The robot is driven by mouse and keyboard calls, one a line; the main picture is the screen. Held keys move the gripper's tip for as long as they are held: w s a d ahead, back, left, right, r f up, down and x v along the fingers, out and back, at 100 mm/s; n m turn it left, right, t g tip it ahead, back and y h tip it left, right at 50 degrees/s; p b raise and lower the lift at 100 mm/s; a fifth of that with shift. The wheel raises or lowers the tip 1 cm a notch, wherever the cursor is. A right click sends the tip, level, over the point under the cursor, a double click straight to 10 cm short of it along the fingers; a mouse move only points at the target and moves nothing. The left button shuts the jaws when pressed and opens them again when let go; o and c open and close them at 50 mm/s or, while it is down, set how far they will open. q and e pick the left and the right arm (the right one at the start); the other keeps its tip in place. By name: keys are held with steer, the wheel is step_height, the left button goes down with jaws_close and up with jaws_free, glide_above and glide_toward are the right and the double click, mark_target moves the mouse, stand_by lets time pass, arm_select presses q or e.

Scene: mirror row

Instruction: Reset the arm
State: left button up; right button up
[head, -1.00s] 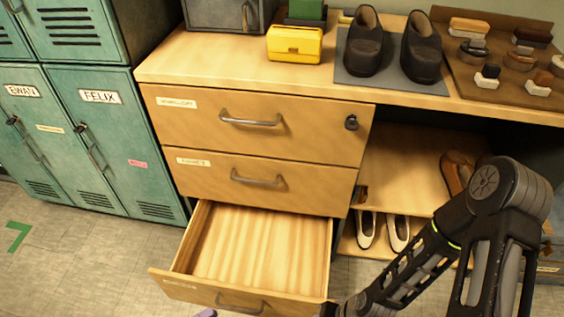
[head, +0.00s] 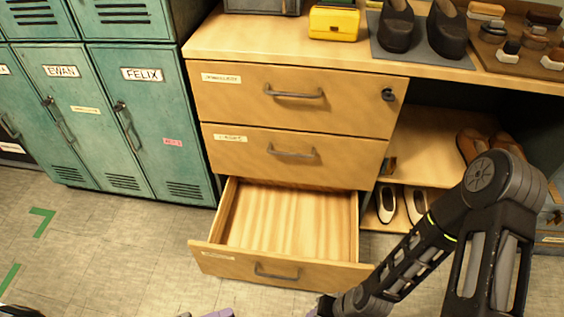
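My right arm (head: 415,262) comes in from the right and reaches down to the bottom edge, in front of the open drawer's right corner. Its gripper is mostly cut off by the bottom edge, with only a small lavender bit (head: 311,312) showing. Left of it, another lavender piece (head: 215,313) pokes up at the bottom edge; it looks like part of my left gripper. The opening of either gripper cannot be seen. Nothing held is visible.
The cabinet's bottom drawer (head: 270,272) is pulled out and empty; the two drawers above (head: 295,97) are shut. Teal lockers (head: 135,130) stand at left. Dark shoes (head: 446,30) and a yellow box (head: 334,22) are on the top.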

arm_select(q)
steer(key=s+d+f+m+g+y, duration=0.35)
steer(key=s+d+g+y, duration=0.4)
steer(key=g, duration=0.45)
steer(key=w+r+t+y, duration=0.3)
steer(key=w+y, duration=0.1)
steer(key=w, duration=0.1)
steer(key=w+d+f+t+b, duration=0.2)
steer(key=w+f+b, duration=0.3)
steer(key=f+b, duration=0.4)
step_height(320, 180, up, 29)
steer(key=s+d+p, duration=0.1)
steer(key=p, duration=2.5)
steer(key=shift+d+f, duration=0.2)
steer(key=shift+s+m, duration=0.1)
steer(key=shift+m, duration=0.15)
